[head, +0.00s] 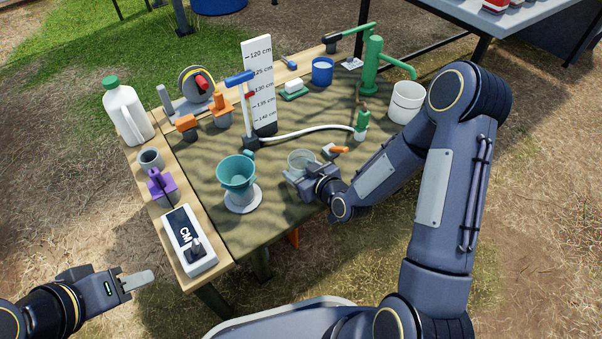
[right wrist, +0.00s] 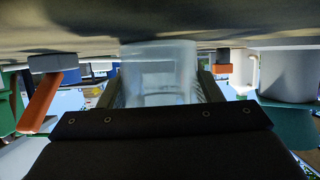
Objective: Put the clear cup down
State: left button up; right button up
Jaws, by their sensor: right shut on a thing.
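In the right wrist view the clear cup (right wrist: 160,75) sits between both fingers, and the picture is upside down. The cup's base is at or very close to the tabletop; I cannot tell whether it touches. The gripper hides part of the cup. My left gripper (head: 137,281) is off the table at lower left, holding nothing visible; its finger gap is not clear.
Bare tabletop lies in front.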

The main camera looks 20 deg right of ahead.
jog(key=shift+r, duration=0.1)
jog(key=shift+f, duration=0.2)
jog(key=o, duration=1)
jog(key=shift+o, duration=0.2)
jog(key=shift+r, duration=0.1)
